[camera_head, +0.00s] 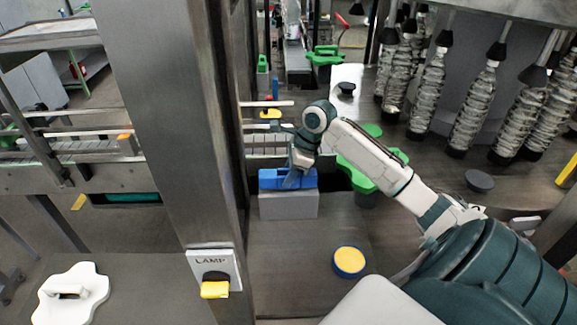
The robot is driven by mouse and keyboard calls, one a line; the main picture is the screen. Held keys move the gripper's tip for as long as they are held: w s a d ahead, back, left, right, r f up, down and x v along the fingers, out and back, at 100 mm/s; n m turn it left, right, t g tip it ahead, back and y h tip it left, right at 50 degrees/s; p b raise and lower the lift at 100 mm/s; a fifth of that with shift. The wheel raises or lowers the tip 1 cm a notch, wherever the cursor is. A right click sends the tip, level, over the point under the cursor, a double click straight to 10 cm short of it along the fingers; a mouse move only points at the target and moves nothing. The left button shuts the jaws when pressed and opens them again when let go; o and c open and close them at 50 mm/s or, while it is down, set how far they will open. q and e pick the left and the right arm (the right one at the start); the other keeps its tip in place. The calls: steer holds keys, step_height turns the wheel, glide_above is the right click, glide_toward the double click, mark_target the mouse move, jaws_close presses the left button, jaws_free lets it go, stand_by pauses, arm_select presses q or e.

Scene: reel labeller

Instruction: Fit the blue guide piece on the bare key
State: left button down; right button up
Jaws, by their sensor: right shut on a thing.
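The blue guide piece (271,180) is at the centre of the head view, at the top of a grey block (289,206). My right gripper (291,181) comes down on it from above and is shut on it. The gripper hides part of the piece's top. I cannot tell whether the piece rests on the block or is held just above it. No bare key can be made out clearly. My left gripper is not in view.
A steel post (190,120) with a lamp switch (214,270) stands left of the block. A blue-and-yellow round button (349,262) is on the table in front. Green parts (365,172) lie behind my right arm. Several bottles (472,105) hang at the right. A white handled plate (72,294) lies front left.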

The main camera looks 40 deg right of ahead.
steer(key=shift+f, duration=0.6)
steer(key=o, duration=1.2)
steer(key=b+v, duration=0.3)
steer(key=v, duration=0.6)
steer(key=shift+s+d+r, duration=0.1)
steer(key=shift+s+r, duration=0.05)
steer(key=shift+r, duration=0.05)
steer(key=shift+s+d+r+b, duration=0.2)
steer(key=shift+r+b, duration=0.15)
steer(key=shift+r, duration=0.3)
